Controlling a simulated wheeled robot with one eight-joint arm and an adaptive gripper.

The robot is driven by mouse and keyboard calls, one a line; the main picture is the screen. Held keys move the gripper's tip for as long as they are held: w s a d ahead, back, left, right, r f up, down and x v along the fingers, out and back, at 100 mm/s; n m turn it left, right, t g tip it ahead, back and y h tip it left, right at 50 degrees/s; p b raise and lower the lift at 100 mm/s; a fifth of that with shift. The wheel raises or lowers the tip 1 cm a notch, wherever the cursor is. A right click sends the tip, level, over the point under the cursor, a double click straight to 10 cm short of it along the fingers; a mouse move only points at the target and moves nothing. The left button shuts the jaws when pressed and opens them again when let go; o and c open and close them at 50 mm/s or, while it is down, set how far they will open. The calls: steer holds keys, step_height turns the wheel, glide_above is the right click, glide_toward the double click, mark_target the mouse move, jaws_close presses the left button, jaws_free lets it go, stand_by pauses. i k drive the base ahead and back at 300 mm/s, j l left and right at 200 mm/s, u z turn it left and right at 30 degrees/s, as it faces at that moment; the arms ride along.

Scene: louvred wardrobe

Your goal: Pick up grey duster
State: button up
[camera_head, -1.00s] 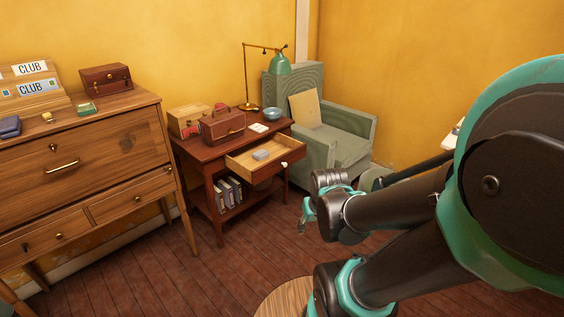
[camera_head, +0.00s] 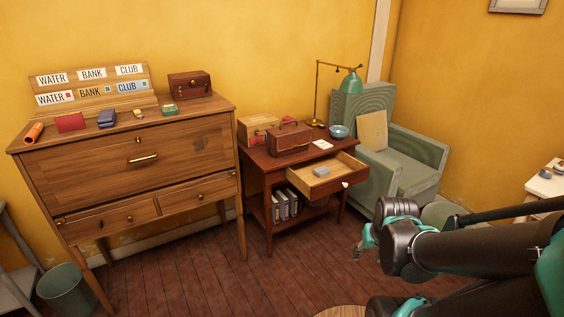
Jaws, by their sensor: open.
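A small grey block-like thing (camera_head: 322,171), which may be the grey duster, lies in the open drawer (camera_head: 338,181) of the dark red side table (camera_head: 257,165). It is too small to tell its material. My gripper (camera_head: 362,246) is at the lower right, in front of the table and armchair, pointing down and left. It is open, and I see nothing in it. It is well apart from the drawer and appears below and right of it in the picture.
A wooden bureau (camera_head: 140,157) with letter racks and small objects stands left. A brown bag (camera_head: 289,139), lamp (camera_head: 350,82) and bowl (camera_head: 339,131) crowd the side table. A green armchair (camera_head: 418,150) stands right of it.

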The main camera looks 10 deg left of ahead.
mark_target(322, 172)
steer(key=i+l+u, duration=0.3)
steer(key=i+l, duration=0.35)
steer(key=i, duration=0.15)
steer(key=i+l+u, duration=0.3)
steer(key=i+l, duration=0.4)
steer(key=l, duration=0.1)
